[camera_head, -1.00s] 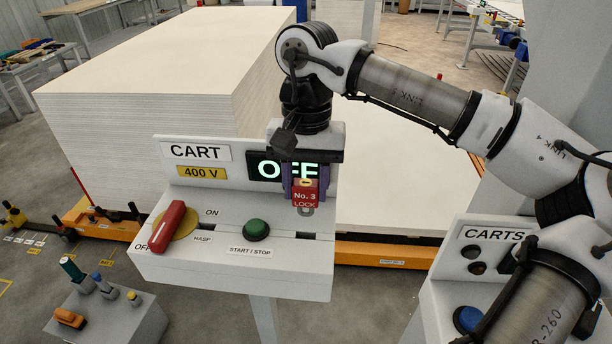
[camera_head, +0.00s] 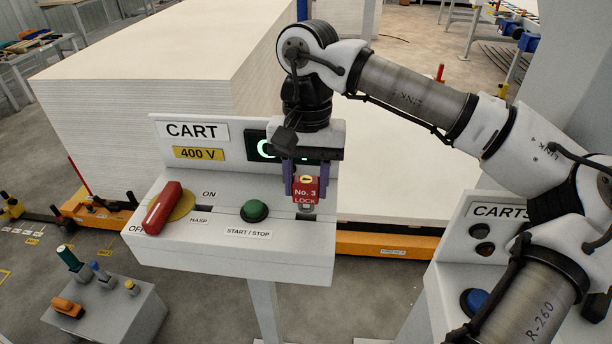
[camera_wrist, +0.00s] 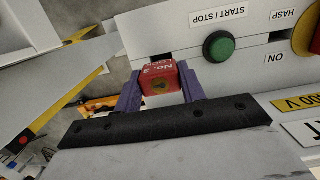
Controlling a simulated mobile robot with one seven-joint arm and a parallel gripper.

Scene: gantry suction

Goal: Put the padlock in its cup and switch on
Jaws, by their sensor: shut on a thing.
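My gripper (camera_head: 306,186) is shut on a red padlock (camera_head: 306,191) labelled "No. 3 LOCK", held upright over the right end of the CART box. The padlock also shows between the purple fingers in the wrist view (camera_wrist: 159,82), its keyhole face toward the camera. A small grey part shows just below the padlock; I cannot tell whether the padlock touches it. The cup is not clearly seen. The red switch handle (camera_head: 162,208) on its yellow disc points toward OFF. The green START/STOP button (camera_head: 254,211) is left of my gripper. My gripper partly covers the lit display (camera_head: 266,149).
The white CART box (camera_head: 230,262) has a raised back panel behind my gripper. A CARTS box with a blue button (camera_head: 474,301) stands at right. A grey block (camera_head: 125,317) with several coloured pieces stands at lower left. Large stacked boards (camera_head: 150,80) fill the back.

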